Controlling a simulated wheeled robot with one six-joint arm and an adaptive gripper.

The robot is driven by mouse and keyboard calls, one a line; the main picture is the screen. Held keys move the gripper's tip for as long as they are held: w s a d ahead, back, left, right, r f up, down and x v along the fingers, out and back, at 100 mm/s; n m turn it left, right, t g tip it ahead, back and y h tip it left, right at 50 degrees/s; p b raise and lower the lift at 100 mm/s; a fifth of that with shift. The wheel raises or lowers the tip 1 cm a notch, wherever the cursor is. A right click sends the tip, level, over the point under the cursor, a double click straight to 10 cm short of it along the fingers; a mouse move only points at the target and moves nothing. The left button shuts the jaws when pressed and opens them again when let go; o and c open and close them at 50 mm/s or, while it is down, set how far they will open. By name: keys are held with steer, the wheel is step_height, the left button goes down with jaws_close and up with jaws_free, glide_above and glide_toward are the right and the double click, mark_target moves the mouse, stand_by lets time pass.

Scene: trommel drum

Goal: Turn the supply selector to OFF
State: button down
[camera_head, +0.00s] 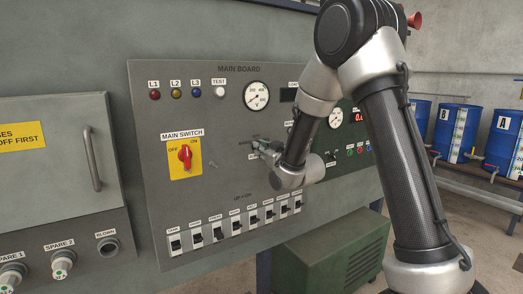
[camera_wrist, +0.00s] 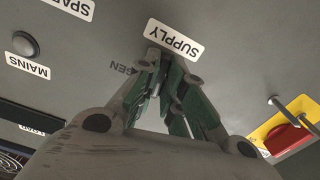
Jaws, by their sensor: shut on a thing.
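My gripper (camera_head: 262,150) is at the middle of the grey MAIN BOARD panel (camera_head: 225,115), with its fingers pointing at the board. In the wrist view my gripper (camera_wrist: 168,82) has its fingers closed together just by the upside-down SUPPLY label (camera_wrist: 175,38). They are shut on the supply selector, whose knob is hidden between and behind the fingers. A GEN label (camera_wrist: 123,70) shows beside the fingers. The OFF mark and the knob's pointer cannot be made out.
The red main switch (camera_head: 185,155) on its yellow plate is left of my gripper. A row of breakers (camera_head: 236,226) runs below, and indicator lamps and a round gauge (camera_head: 257,96) sit above. A cabinet door handle (camera_head: 92,160) juts out at left. Blue drums (camera_head: 456,133) stand at right.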

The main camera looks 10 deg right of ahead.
steer(key=shift+m, duration=0.9)
steer(key=c, duration=1.5)
jaws_free()
steer(key=v, duration=0.7)
steer(key=shift+s+d, duration=0.1)
steer(key=shift+s, duration=0.15)
